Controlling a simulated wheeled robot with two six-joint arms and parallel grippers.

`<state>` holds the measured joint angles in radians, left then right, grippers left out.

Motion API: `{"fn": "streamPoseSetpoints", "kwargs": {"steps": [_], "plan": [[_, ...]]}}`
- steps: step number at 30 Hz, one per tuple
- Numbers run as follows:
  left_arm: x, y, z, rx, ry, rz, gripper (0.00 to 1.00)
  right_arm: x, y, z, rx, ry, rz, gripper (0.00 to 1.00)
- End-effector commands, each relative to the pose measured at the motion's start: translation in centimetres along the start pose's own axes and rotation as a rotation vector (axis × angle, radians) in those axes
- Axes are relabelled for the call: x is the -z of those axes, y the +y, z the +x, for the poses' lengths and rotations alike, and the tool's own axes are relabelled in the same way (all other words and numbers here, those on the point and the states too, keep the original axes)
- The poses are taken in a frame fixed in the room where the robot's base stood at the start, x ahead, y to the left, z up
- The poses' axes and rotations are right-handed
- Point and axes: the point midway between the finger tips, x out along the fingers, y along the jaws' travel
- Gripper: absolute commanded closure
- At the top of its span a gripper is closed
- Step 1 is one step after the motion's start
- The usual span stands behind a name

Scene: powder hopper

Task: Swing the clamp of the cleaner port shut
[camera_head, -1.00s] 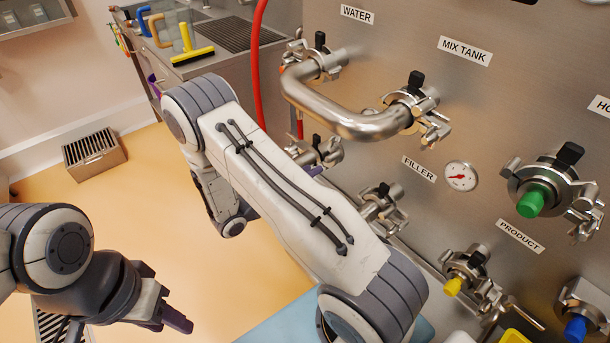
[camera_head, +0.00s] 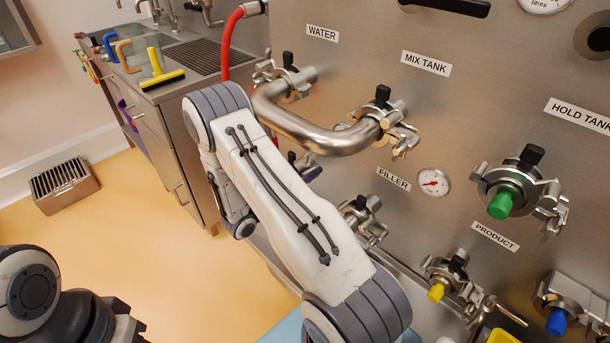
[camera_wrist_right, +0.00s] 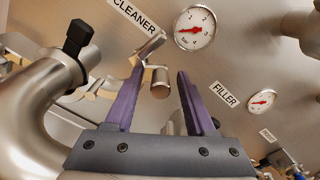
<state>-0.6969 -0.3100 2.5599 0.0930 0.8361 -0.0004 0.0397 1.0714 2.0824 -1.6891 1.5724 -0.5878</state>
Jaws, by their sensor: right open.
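In the right wrist view, my right gripper (camera_wrist_right: 160,70) is open, with its two purple fingers spread. A metal clamp part (camera_wrist_right: 159,83) with a short lever above it shows between the fingers, below the CLEANER label (camera_wrist_right: 133,15). I cannot tell whether a finger touches it. A thick steel pipe bend (camera_wrist_right: 35,110) with a black knob (camera_wrist_right: 78,38) stands to its left. In the head view the cleaner port (camera_head: 296,160) is mostly hidden behind my right arm, with a purple fingertip beside it. My left gripper (camera_head: 122,326) is cut off by the bottom edge, its fingers out of frame.
A U-shaped pipe (camera_head: 310,132) joins the WATER and MIX TANK ports just above my right arm. A sink counter (camera_head: 185,80) stands at the back left.

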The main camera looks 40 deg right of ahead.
Motion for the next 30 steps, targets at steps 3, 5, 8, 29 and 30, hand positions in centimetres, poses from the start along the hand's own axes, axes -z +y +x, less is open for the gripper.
{"fn": "streamPoseSetpoints", "kwargs": {"steps": [3, 5, 8, 29, 30], "plan": [[0.0, 0.0, 0.0, 0.0, 0.0, 0.0, 0.57, 0.0, 0.0, 0.0, 0.0, 0.0, 0.0, 0.68], [0.0, 0.0, 0.0, 0.0, 0.0, 0.0, 0.57, 0.0, 0.0, 0.0, 0.0, 0.0, 0.0, 0.91], [0.0, 0.0, 0.0, 0.0, 0.0, 0.0, 0.57, 0.0, 0.0, 0.0, 0.0, 0.0, 0.0, 1.0], [0.0, 0.1, -0.8, 0.0, 0.0, 0.0, 0.57, -3.2, 2.2, -0.1, -0.004, 0.001, 0.0, 1.0], [0.0, 0.1, -0.8, 0.0, 0.0, 0.0, 0.57, -3.2, 2.2, -0.1, -0.004, 0.001, 0.0, 1.0]]}}
